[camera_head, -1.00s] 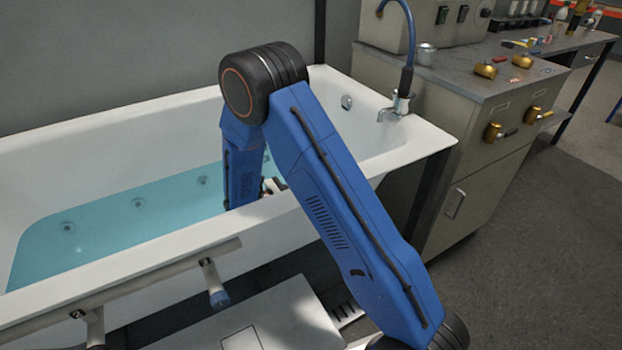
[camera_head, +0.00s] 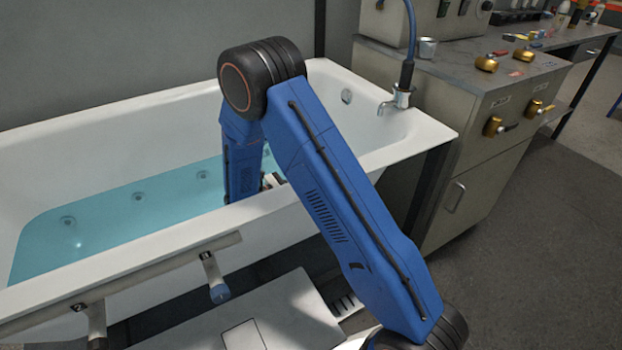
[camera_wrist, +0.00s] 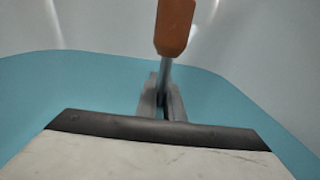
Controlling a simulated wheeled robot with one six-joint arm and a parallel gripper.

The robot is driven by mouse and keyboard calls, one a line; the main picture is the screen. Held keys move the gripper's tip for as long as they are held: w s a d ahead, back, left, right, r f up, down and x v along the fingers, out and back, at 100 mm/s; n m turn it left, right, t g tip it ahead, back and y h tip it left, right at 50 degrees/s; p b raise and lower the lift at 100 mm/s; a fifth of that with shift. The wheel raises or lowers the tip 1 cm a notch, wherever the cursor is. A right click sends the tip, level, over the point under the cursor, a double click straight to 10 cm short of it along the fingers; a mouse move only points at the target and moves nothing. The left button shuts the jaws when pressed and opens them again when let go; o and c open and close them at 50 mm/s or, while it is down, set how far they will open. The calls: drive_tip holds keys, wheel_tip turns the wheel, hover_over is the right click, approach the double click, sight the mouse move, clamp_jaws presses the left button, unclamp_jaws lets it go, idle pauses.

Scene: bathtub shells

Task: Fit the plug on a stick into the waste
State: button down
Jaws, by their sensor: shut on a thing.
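In the wrist view my gripper (camera_wrist: 162,104) is shut on the thin grey stick (camera_wrist: 165,72), which has an orange-brown handle (camera_wrist: 174,27) at its top. The stick stands close to upright in the picture. Its lower end and the plug are hidden behind my gripper body. In the head view my blue arm reaches over the near rim into the white bathtub (camera_head: 140,112), and my gripper is mostly hidden behind the rim and arm. Blue-green water (camera_head: 120,212) lies in the tub. I cannot see the waste in either view.
A tap (camera_head: 397,99) stands at the tub's right end, near a round fitting (camera_head: 347,96) on the wall. A rail with pegs (camera_head: 150,278) runs along the near side. A grey cabinet (camera_head: 470,195) with gold valves stands at the right.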

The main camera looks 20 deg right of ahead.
drive_tip(key=shift+f, duration=2.35)
idle(0.6)
drive_tip(key=c, duration=1.8)
unclamp_jaws()
drive_tip(key=s+a, duration=0.3)
drive_tip(key=a, duration=1.4)
drive_tip(key=shift+s, duration=0.2)
